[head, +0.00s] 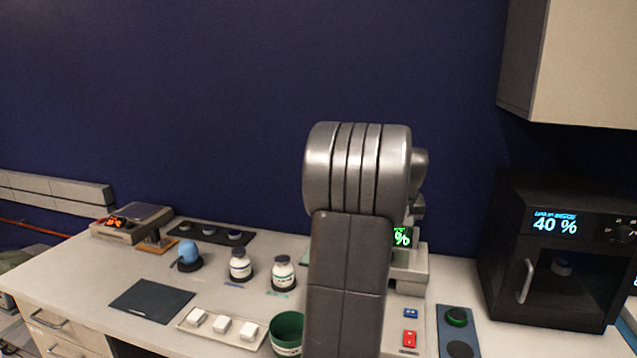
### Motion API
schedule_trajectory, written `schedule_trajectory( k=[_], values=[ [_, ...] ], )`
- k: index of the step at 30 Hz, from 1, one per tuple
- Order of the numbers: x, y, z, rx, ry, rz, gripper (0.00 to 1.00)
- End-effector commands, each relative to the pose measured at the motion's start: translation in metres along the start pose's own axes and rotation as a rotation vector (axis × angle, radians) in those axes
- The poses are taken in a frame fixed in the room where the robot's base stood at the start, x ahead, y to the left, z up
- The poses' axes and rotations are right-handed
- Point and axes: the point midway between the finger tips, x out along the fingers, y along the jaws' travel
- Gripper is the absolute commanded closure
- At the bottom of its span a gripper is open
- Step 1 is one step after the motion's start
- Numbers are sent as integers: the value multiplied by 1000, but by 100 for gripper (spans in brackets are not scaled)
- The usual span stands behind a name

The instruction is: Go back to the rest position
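My arm stands upright in the middle of the head view, a dark grey link with a ribbed silver joint on top. It covers part of the bench and of the device behind it. My gripper is not visible in this view, so I cannot see its fingers or whether it holds anything.
The white bench (75,271) carries two white jars (240,266) (283,274), a blue-topped item (188,255), a dark mat (152,299), a tray of white blocks (221,328), a green cup (287,331) and a scale (131,224). A black oven (553,250) stands right, below a wall cabinet (580,65).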

Motion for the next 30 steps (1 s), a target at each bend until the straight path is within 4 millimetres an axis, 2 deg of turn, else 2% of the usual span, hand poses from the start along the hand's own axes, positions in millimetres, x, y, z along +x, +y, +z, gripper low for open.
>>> schedule_trajectory(
  k=[3, 9, 23, 30],
  values=[
    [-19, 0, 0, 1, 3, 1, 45],
    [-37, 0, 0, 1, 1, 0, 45],
    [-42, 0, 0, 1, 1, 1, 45],
    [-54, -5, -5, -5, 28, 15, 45]
  ],
)
